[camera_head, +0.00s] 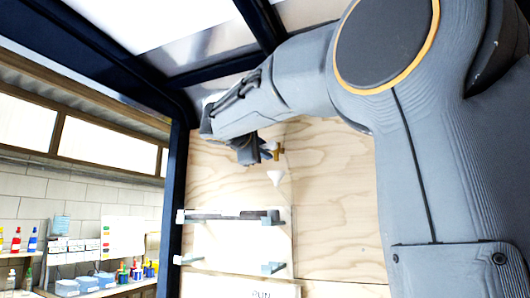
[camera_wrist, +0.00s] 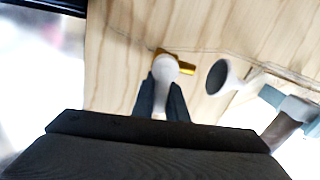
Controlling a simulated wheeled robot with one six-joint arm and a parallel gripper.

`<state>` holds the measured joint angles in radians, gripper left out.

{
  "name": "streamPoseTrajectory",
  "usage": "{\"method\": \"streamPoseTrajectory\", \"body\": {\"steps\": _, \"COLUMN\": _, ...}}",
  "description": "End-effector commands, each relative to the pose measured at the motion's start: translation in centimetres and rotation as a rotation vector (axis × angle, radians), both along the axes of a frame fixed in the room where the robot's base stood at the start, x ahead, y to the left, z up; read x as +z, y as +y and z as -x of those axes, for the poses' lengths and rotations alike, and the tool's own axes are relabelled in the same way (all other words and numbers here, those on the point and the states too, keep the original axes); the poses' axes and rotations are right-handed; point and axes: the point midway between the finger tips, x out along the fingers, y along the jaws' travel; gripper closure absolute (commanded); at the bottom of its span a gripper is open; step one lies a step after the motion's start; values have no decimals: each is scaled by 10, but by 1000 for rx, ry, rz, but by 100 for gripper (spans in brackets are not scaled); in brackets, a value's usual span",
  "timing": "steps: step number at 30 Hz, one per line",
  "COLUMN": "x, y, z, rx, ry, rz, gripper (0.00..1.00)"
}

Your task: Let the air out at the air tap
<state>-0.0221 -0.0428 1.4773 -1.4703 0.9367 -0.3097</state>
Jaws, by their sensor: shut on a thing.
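The air tap is on the plywood wall. Its brass body (camera_head: 274,151) shows just right of my gripper in the head view. In the wrist view the brass part (camera_wrist: 187,69) sticks out behind a pale, round-ended handle (camera_wrist: 165,68). My gripper (camera_wrist: 162,90) is shut on this handle, with one dark finger on each side of it. In the head view my gripper (camera_head: 262,153) is at the tap, and its fingers are partly hidden by my wrist. How far the handle is turned I cannot tell.
A white funnel (camera_head: 276,177) sits just below the tap; it also shows right of it in the wrist view (camera_wrist: 217,77). Below it, a dark bar lies on grey brackets (camera_head: 272,217) on a white panel. A dark frame post (camera_head: 176,190) stands to the left.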

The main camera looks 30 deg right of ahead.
Motion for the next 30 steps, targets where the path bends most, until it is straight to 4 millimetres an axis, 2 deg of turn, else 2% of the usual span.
{"method": "streamPoseTrajectory", "body": {"steps": 1, "x": 0, "y": 0, "z": 0, "rx": 0, "ry": -1, "rz": -1, "gripper": 100}}
{"method": "streamPoseTrajectory", "body": {"steps": 2, "x": 0, "y": 0, "z": 0, "rx": 0, "ry": 0, "rz": -1, "gripper": 82}}
{"method": "streamPoseTrajectory", "body": {"steps": 4, "x": 0, "y": 0, "z": 0, "rx": 0, "ry": 0, "rz": -1, "gripper": 71}}
{"method": "streamPoseTrajectory", "body": {"steps": 5, "x": 0, "y": 0, "z": 0, "rx": 0, "ry": 0, "rz": -1, "gripper": 69}}
{"method": "streamPoseTrajectory", "body": {"steps": 16, "x": 0, "y": 5, "z": 4, "rx": 1, "ry": -1, "rz": -1, "gripper": 69}}
{"method": "streamPoseTrajectory", "body": {"steps": 30, "x": -2, "y": 58, "z": 43, "rx": 3, "ry": -1, "rz": -2, "gripper": 69}}
